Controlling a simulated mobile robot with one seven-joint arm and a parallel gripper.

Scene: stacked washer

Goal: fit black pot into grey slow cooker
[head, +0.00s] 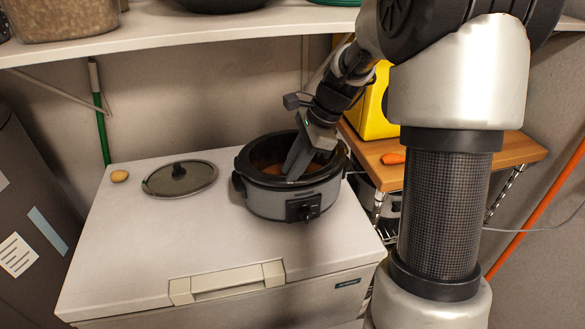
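The grey slow cooker (268,205) stands on the white chest freezer, with its black dial facing front. A black oval rim (246,172), which looks like the black pot's, shows at the cooker's top. The inside looks brownish. Whether the pot sits fully down and level is hard to tell. My gripper (294,174) reaches down from the upper right, with its grey fingers over the opening and overlapping the right part of it. I cannot tell whether the fingers touch the rim or hold anything, and my gripper hides the right back part of the pot.
A glass lid (180,179) with a black knob and a small yellowish potato-like item (119,176) lie on the chest freezer (160,245), left of the cooker. A shelf (200,30) hangs above. A wooden stand (510,153) with a yellow box (374,105) is right. The freezer's front left is clear.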

